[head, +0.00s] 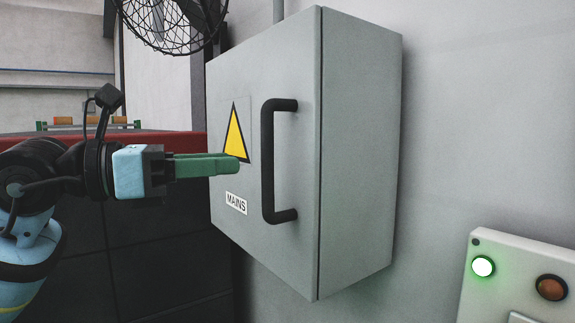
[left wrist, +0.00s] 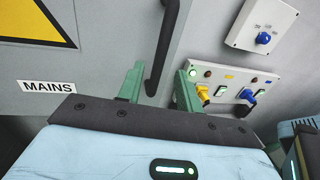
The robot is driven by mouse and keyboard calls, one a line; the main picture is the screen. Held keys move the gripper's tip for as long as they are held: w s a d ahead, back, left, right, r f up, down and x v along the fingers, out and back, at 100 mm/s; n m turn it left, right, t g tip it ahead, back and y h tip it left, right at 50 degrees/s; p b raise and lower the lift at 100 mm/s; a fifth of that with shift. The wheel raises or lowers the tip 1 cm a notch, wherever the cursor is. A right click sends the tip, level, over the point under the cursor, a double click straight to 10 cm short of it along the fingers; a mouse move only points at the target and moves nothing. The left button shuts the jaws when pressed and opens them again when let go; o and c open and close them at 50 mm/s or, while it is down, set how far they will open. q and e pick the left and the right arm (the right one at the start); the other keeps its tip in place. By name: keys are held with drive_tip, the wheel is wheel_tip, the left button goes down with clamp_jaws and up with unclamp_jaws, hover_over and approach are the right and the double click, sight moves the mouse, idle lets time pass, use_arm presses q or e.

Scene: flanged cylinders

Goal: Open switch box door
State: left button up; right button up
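The grey switch box (head: 360,150) hangs on the wall with its door (head: 235,85) shut. The door carries a yellow warning triangle (head: 236,135), a MAINS label (head: 236,203) and a black upright bar handle (head: 267,165). My left gripper (head: 238,164) has green fingers pointing at the door, left of the handle in the head view. In the left wrist view its fingers (left wrist: 162,68) are spread and empty, and the handle's lower part (left wrist: 165,50) shows between and beyond them, with no visible contact.
A control panel with a lit green button (head: 482,266) and an orange-brown button (head: 551,288) is at lower right. The left wrist view shows a blue knob (left wrist: 264,38) and coloured plugs. A wire-caged fan (head: 165,20) is at upper left.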

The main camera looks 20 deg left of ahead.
use_arm(q)
drive_tip(key=shift+a, duration=0.1)
drive_tip(key=p, duration=0.1)
hover_over(268, 208)
drive_tip(key=shift+w+a, duration=0.15)
drive_tip(key=shift+w, duration=0.25)
drive_tip(key=shift+c, duration=0.2)
clamp_jaws()
